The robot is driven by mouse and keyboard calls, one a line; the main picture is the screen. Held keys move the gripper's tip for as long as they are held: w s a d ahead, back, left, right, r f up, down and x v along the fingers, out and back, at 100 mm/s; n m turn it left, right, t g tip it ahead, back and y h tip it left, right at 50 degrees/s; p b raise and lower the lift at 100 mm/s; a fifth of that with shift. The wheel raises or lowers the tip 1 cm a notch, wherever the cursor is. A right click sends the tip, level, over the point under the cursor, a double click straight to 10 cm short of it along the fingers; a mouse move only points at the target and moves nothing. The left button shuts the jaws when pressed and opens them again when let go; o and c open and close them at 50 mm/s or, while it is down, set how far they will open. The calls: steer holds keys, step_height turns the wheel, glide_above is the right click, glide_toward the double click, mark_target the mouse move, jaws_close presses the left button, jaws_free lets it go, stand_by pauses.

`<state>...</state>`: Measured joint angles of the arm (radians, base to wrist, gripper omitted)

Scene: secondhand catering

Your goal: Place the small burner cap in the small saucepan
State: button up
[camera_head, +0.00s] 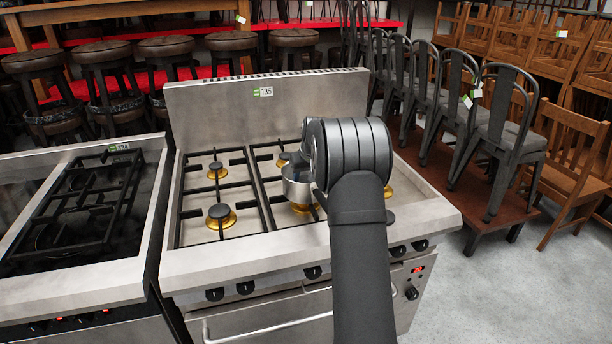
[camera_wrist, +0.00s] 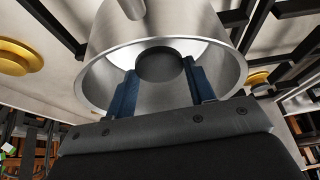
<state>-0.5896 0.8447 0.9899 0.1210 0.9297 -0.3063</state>
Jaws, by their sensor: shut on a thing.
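The small saucepan (camera_head: 296,191) is a steel pan over the middle of the stove, partly hidden by my arm in the head view. In the wrist view the saucepan (camera_wrist: 104,82) shows its round rim and bright inside. My gripper (camera_wrist: 161,72) has its two blue fingers reaching across the pan's opening. They are shut on the small burner cap (camera_wrist: 160,64), a dark round disc. The cap appears within the outline of the opening; its height relative to the pan floor cannot be told. In the head view the fingers and cap are largely hidden.
The steel stove (camera_head: 240,262) has black grates (camera_head: 242,190) and brass burners. Dark caps sit on the front left burner (camera_head: 220,215) and back left burner (camera_head: 216,169). Another cooker (camera_head: 90,280) stands left. Stools (camera_head: 110,85) and metal chairs (camera_head: 500,130) stand behind and right.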

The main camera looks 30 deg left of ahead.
steer(key=shift+f, duration=0.35)
steer(key=shift+f, duration=0.15)
steer(key=o, duration=1.1)
steer(key=v, duration=1.3)
steer(key=shift+w+a, duration=0.15)
